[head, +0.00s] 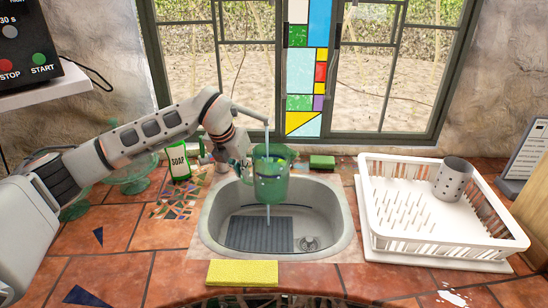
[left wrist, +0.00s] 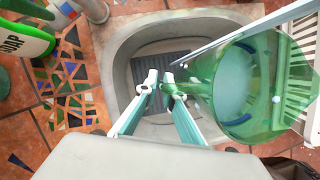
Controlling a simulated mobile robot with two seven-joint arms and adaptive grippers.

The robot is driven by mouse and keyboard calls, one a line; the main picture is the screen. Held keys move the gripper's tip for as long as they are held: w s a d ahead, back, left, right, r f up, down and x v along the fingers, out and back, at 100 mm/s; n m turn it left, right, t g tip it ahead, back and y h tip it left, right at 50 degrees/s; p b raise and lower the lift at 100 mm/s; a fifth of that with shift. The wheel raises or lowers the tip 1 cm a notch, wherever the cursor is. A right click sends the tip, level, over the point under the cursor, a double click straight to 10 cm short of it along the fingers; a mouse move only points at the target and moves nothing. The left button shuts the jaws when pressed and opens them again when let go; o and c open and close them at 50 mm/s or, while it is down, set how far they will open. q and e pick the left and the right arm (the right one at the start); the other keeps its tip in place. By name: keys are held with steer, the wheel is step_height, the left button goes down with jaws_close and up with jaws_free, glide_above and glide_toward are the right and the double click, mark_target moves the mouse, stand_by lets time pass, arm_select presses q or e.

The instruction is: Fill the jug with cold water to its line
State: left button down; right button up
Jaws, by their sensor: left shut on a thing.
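The green see-through jug (head: 270,180) is held upright above the sink (head: 335,215), under the tap spout (head: 250,112). A thin stream of water (head: 267,140) runs from the spout down to the jug. A stream also shows below the jug's base; I cannot tell whether it runs off the jug or passes behind it. My left gripper (left wrist: 163,92) is shut on the jug's handle side, at the jug's left in the head view. In the left wrist view the jug (left wrist: 245,85) shows a pale bluish round surface inside. I cannot make out its line. My right gripper is not in view.
A white dish rack (head: 385,235) with a grey perforated cup (head: 453,180) stands right of the sink. A soap bottle (head: 178,162) and green glassware (head: 130,175) stand left. A yellow sponge (head: 242,273) lies at the front edge, a green sponge (head: 321,162) behind the sink.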

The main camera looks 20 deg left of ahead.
arm_select(q)
steer(key=shift+s+d+r, duration=0.1)
steer(key=shift+s+d, duration=0.35)
steer(key=shift+s, duration=0.25)
steer(key=shift+s+d+r, duration=0.1)
steer(key=shift+s+d, duration=0.35)
steer(key=shift+s, duration=0.2)
steer(key=shift+s+d+r, duration=0.35)
steer(key=shift+s+d, duration=0.05)
steer(key=shift+s, duration=0.3)
steer(key=shift+s+d+r, duration=0.3)
steer(key=shift+s+d, duration=0.15)
steer(key=shift+s, duration=0.3)
steer(key=shift+s+d+r, duration=0.35)
steer(key=shift+s+d, duration=0.05)
steer(key=shift+s, duration=0.3)
